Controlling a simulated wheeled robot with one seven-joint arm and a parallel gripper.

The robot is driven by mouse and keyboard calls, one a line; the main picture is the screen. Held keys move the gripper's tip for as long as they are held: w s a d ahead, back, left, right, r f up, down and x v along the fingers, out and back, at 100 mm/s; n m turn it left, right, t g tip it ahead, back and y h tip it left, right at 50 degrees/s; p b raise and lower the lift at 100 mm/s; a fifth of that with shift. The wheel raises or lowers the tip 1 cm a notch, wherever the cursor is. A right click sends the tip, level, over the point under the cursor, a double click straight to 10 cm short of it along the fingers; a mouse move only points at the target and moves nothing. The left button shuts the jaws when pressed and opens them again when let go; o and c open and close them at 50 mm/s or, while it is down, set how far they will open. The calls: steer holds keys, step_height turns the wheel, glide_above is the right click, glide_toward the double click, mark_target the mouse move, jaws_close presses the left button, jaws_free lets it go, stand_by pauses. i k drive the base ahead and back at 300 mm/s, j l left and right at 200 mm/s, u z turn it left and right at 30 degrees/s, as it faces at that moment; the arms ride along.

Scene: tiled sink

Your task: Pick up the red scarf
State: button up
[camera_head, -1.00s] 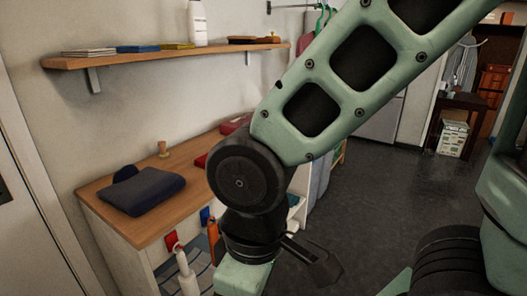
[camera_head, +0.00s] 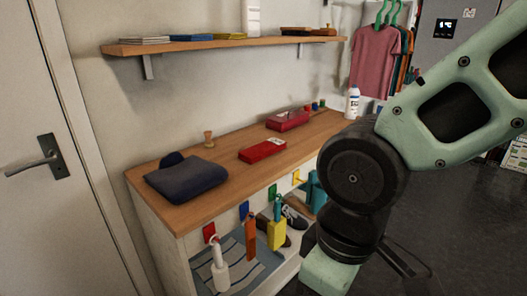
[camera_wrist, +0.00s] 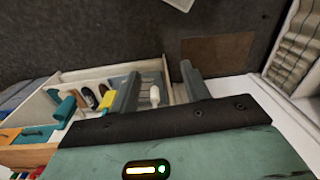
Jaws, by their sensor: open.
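Two red things lie on the wooden bench top. The nearer is a flat, folded-looking red item (camera_head: 262,151) with a small pale patch. The farther is a thicker red item (camera_head: 288,121) towards the right end. I cannot tell for sure which is the red scarf. My gripper shows in the wrist view (camera_wrist: 158,73), its two dark fingers apart with nothing held between them. In the head view it is low at the right, partly hidden behind my wrist, in front of the bench and apart from both red things.
The wooden bench (camera_head: 225,172) also holds a dark folded cloth (camera_head: 187,181), a small wooden peg (camera_head: 208,138) and a white bottle (camera_head: 352,102). Dark floor is open at right.

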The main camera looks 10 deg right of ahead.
mark_target(255, 154)
steer(key=i+l+u, duration=0.35)
steer(key=i+l, duration=1.4)
steer(key=i, duration=0.15)
